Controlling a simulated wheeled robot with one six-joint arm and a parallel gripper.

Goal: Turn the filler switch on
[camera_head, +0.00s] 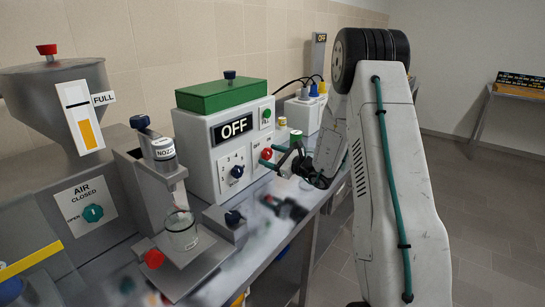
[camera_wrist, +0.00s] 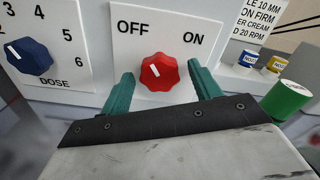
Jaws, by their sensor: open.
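The filler switch is a red knob (camera_wrist: 160,72) on a white panel (camera_wrist: 190,22) marked OFF at left and ON at right. Its white pointer mark tilts up and left, toward OFF. In the head view the red knob (camera_head: 266,154) sits low on the front of the white filler box (camera_head: 200,160), whose black display (camera_head: 234,127) reads OFF. My gripper (camera_wrist: 162,84) is open, with one teal finger on each side of the knob. A gap shows on both sides, and I see no clear contact. In the head view my gripper (camera_head: 277,152) is at the knob.
A blue DOSE knob (camera_wrist: 28,56) is left of the switch. A green cylinder (camera_wrist: 288,98) and small blue (camera_wrist: 246,61) and yellow (camera_wrist: 272,65) items stand at right. A nozzle stand (camera_head: 155,160) with a glass beaker (camera_head: 182,230) is left of the box.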

